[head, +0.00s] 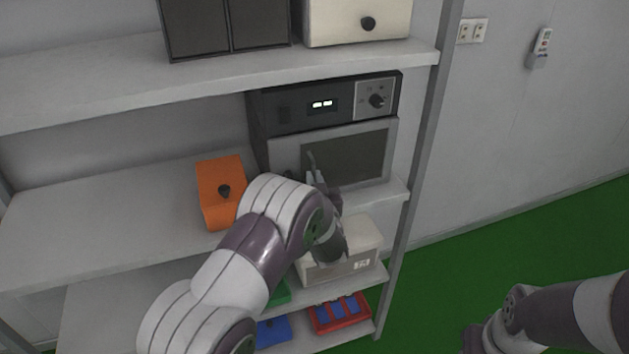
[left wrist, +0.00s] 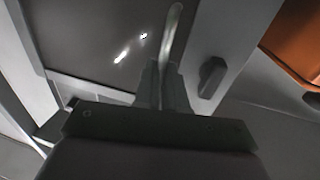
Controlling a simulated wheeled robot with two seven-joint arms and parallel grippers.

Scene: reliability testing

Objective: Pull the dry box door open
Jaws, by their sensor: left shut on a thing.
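The dry box (head: 290,118) sits on the middle shelf, with a black control panel on top and a grey-framed door (head: 376,135) with a dark window below. A slim curved handle (head: 312,160) stands at the door's left side; it also shows in the left wrist view (left wrist: 173,28). My left gripper (left wrist: 165,72) is shut on the handle, its fingers around the lower part. In the head view, my left arm hides the door's lower left. The door looks closed or nearly so; a small gap cannot be ruled out. My right gripper is out of view.
An orange box (head: 221,188) with a black knob stands left of the dry box, close to my left arm. A pale box (head: 343,262) and a red tray (head: 341,313) sit on lower shelves. A shelf post (head: 424,125) stands right. Green floor is clear beyond it.

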